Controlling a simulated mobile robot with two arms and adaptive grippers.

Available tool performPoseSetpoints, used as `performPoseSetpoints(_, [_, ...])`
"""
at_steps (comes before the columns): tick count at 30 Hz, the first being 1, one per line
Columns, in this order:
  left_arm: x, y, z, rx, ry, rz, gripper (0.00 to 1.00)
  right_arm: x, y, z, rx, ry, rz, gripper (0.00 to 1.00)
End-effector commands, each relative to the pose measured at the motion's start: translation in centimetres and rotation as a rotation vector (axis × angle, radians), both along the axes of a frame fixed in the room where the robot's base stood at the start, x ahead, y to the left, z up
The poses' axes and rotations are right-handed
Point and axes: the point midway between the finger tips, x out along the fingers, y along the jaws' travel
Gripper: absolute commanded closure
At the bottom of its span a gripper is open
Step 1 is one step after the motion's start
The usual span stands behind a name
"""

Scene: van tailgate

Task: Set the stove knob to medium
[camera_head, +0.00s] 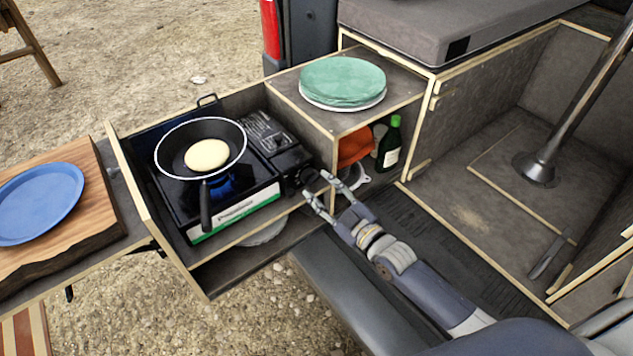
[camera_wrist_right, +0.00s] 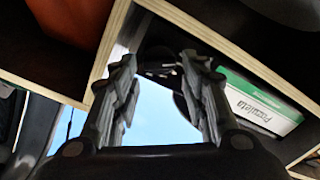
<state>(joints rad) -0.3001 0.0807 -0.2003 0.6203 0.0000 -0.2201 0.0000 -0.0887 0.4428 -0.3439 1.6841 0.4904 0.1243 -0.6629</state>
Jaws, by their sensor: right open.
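The camping stove (camera_head: 262,203) sits in the pulled-out drawer, with a black pan (camera_head: 228,137) on it. A blue flame (camera_head: 222,184) shows under the pan. The dark stove knob (camera_head: 307,177) is at the stove's right end, partly hidden by my fingers. My right gripper (camera_head: 318,186) is open, its fingertips close to the knob. In the right wrist view, the dark knob (camera_wrist_right: 158,60) shows between the open fingers of the right gripper (camera_wrist_right: 158,68). I cannot tell whether the fingers touch it, nor its setting. My left gripper is not in view.
A pancake (camera_head: 207,155) lies in the pan. Green plates (camera_head: 342,80) stand on the cabinet above a shelf with a green bottle (camera_head: 389,145) and an orange item (camera_head: 354,147). A blue plate (camera_head: 38,203) lies on a wooden board (camera_head: 98,228) at left. The drawer's wooden edges surround the stove.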

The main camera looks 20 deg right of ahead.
Motion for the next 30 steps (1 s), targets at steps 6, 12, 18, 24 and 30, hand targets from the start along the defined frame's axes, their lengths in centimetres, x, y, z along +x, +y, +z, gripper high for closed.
performPoseSetpoints(6, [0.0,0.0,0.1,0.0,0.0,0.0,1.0,2.2,0.8,0.1,0.0,-0.002,0.0,0.59])
performPoseSetpoints(12, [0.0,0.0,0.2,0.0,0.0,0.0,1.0,2.7,1.0,0.0,-0.001,-0.001,-0.001,0.59])
performPoseSetpoints(18, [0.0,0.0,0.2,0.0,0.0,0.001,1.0,2.7,1.0,0.0,-0.001,0.0,0.0,0.61])
performPoseSetpoints(24, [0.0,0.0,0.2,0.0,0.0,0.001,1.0,2.7,1.0,0.0,-0.001,0.0,0.0,0.91])
performPoseSetpoints(30, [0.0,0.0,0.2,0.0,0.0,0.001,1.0,2.7,1.0,0.0,0.008,0.003,0.0,0.92])
